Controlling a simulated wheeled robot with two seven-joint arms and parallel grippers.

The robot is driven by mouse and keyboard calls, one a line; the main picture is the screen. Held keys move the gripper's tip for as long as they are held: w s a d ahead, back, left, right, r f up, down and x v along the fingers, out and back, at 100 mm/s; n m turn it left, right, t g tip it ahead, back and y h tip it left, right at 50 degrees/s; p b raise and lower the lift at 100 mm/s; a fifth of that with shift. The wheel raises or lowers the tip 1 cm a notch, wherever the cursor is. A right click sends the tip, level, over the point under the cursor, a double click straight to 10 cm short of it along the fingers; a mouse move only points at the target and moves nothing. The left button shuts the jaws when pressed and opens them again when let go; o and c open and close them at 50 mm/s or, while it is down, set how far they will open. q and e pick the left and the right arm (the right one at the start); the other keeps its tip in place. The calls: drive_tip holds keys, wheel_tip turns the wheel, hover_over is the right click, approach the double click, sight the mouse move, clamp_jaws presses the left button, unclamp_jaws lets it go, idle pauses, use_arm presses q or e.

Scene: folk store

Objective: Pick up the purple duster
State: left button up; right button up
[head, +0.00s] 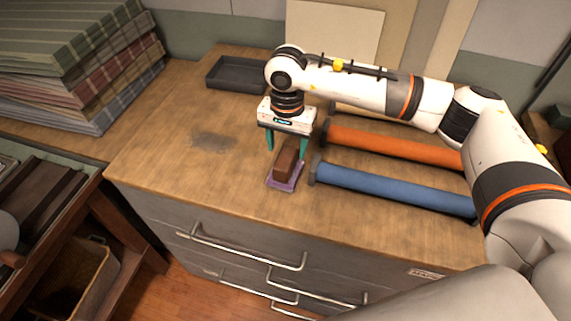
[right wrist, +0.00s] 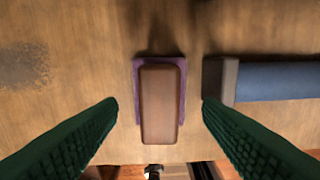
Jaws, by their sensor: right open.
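The purple duster (head: 285,170) has a brown block handle on a flat purple pad. It lies on the wooden top of the cabinet, near its front edge. In the right wrist view the duster (right wrist: 162,104) is in the middle, its long side running up the picture. My right gripper (head: 287,148) is open and points down over the duster. Its two green fingers are on either side of the handle and apart from it, with the duster between them in the right wrist view. My left gripper is not in view.
A blue roll (head: 395,188) and an orange roll (head: 390,146) lie just right of the duster. A dark shallow tray (head: 236,76) is at the back. Folded cloths (head: 80,60) are stacked at the left. The counter (head: 160,150) left of the duster is clear.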

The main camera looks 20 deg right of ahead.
sight(285, 158)
drive_tip(key=f, duration=0.1)
drive_tip(key=f+p, duration=0.1)
drive_tip(key=f, duration=0.1)
drive_tip(key=shift+s+a+f+p, duration=0.25)
drive_tip(key=shift+s+f+p, duration=0.05)
drive_tip(key=shift+p, duration=0.1)
drive_tip(key=shift+f, duration=0.6)
drive_tip(key=c, duration=1.1)
